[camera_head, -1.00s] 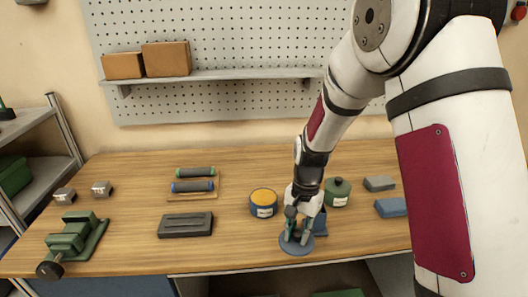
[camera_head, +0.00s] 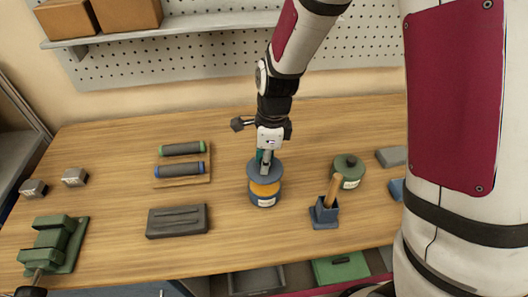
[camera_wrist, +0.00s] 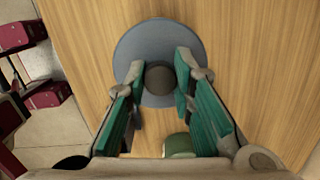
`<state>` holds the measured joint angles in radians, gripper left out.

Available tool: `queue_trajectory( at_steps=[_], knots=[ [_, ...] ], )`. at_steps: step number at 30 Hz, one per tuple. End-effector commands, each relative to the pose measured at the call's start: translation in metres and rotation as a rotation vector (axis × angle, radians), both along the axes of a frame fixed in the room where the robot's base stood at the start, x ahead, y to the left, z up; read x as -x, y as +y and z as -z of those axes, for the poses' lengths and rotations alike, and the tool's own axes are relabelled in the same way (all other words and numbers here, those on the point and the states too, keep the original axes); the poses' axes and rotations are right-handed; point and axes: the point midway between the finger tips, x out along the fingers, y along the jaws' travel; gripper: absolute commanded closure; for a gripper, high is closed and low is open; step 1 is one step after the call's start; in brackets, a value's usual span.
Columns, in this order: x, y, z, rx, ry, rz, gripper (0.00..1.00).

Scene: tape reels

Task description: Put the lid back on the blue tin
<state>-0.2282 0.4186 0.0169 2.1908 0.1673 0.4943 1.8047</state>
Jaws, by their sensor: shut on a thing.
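My gripper (camera_head: 266,158) is shut on the knob of the round blue-grey lid (camera_head: 252,172) and holds the lid over the tin. The lid hides the tin there.
A dark grey block (camera_head: 178,221) lies to the left.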

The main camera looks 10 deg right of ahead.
Motion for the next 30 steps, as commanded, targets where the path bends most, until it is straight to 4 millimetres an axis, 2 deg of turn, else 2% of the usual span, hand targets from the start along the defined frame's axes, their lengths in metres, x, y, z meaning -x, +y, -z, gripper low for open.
queue_trajectory(
  at_steps=[9,18,30],
  knots=[
    [-0.003,-0.001,0.031,0.001,0.001,-0.001,1.00],
    [-0.001,0.000,0.052,0.000,0.002,-0.001,1.00],
    [-0.001,0.000,0.058,0.000,0.000,-0.002,1.00]
  ],
)
